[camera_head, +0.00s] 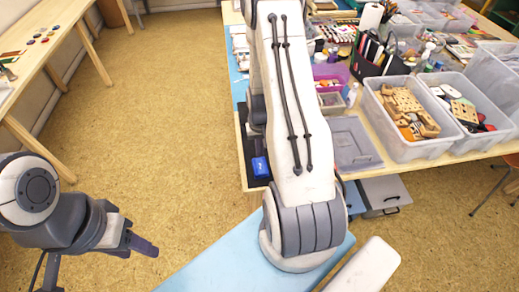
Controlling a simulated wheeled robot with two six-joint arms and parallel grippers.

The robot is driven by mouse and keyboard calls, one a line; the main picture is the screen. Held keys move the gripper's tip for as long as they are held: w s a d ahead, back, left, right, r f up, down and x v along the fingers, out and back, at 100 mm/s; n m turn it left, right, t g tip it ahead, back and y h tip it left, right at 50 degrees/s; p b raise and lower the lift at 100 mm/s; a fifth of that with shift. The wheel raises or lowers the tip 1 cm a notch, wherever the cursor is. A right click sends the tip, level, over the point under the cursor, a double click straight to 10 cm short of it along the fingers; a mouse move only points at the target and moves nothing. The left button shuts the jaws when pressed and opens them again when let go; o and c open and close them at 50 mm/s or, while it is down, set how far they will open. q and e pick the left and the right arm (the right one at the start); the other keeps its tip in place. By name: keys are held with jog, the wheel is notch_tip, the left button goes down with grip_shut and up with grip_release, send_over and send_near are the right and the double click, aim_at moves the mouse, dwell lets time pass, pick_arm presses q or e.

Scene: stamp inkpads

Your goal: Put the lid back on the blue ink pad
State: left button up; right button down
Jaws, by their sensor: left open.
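A small blue object (261,166), which looks like the blue ink pad or its lid, shows at the left edge of the far table, just left of my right arm. I cannot tell which it is. Dark grey parts of my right gripper (258,143) show just above it, mostly hidden behind the white arm link. Whether its fingers touch or hold the blue object is hidden. My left gripper (140,246) is open and empty at lower left, over the floor and far from the table.
Clear bins (408,150) of wooden pieces, a grey lidded box (352,143) and a tool caddy (378,55) crowd the table to the right. A side table (52,52) with small coloured discs stands at upper left. The floor between is clear.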

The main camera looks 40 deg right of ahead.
aim_at(260, 165)
jog(key=shift+f, duration=0.2)
dwell(0.3)
jog(key=shift+f+b, duration=2.35)
jog(key=shift+f, duration=0.55)
jog(key=shift+r, duration=0.15)
notch_tip(260, 165, up, 7)
jog(key=p, duration=0.6)
